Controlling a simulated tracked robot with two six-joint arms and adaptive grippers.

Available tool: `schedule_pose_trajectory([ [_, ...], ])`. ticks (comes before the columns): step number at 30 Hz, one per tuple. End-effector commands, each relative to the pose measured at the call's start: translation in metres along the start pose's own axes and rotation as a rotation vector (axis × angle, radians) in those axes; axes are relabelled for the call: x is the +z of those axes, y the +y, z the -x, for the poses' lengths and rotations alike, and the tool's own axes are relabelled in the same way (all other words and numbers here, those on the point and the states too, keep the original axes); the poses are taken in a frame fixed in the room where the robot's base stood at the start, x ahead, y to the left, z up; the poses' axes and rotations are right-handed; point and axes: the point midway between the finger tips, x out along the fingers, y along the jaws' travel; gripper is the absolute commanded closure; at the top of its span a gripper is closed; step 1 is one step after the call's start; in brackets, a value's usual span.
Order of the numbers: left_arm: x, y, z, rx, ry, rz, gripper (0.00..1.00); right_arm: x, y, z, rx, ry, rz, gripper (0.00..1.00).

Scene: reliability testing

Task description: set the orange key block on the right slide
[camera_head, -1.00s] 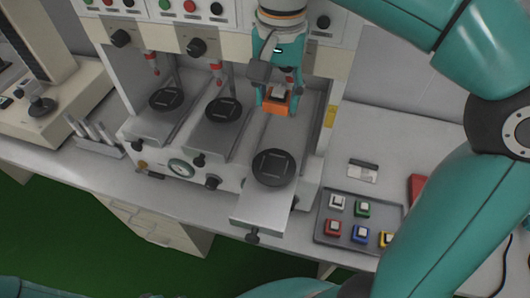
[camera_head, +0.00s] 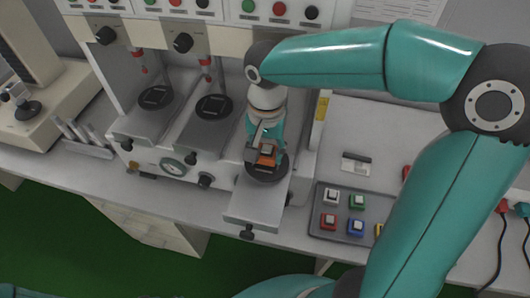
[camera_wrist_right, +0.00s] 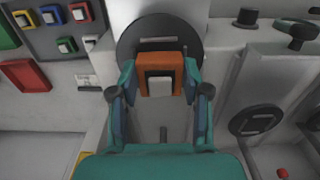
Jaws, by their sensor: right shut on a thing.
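The orange key block (camera_head: 267,155), with a pale square top, is between the fingers of my right gripper (camera_head: 266,153). In the right wrist view the gripper (camera_wrist_right: 160,88) is shut on the block (camera_wrist_right: 174,62) from both sides. The block is over the round black disc (camera_head: 267,174) of the right slide (camera_head: 252,212), which stands pulled out toward the front. The disc shows behind the block in the right wrist view (camera_wrist_right: 130,45). I cannot tell whether the block touches it. My left gripper is out of view.
Two other slides with black discs (camera_head: 155,97) (camera_head: 213,107) stand to the left, set further back. A grey tray (camera_head: 315,228) with several coloured key blocks lies to the right. A small card (camera_head: 356,163) lies behind the tray. My right arm crosses the right side.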

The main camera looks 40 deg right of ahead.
Motion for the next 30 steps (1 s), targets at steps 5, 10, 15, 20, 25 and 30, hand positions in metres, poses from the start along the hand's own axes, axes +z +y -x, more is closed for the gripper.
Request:
schedule_pose_trajectory([
  [5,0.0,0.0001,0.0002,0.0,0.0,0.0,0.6,0.0001,0.0002,-0.0104,-0.001,0.0,0.0,0.9],
  [10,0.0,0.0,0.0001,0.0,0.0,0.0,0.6,0.0,0.0001,-0.01,-0.001,0.001,0.0,0.9],
  [15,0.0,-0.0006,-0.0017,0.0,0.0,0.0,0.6,0.0,0.0002,-0.012,-0.001,0.0,0.0,0.45],
  [20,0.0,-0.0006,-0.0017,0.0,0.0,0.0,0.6,0.0,0.0003,-0.0118,-0.001,0.0,0.0,0.28],
  [25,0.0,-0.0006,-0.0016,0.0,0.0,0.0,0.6,-0.0001,0.0004,-0.0118,-0.001,0.0,0.0,0.28],
  [30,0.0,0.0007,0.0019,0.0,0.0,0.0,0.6,-0.0001,0.0004,-0.0075,-0.001,0.001,-0.001,0.28],
])
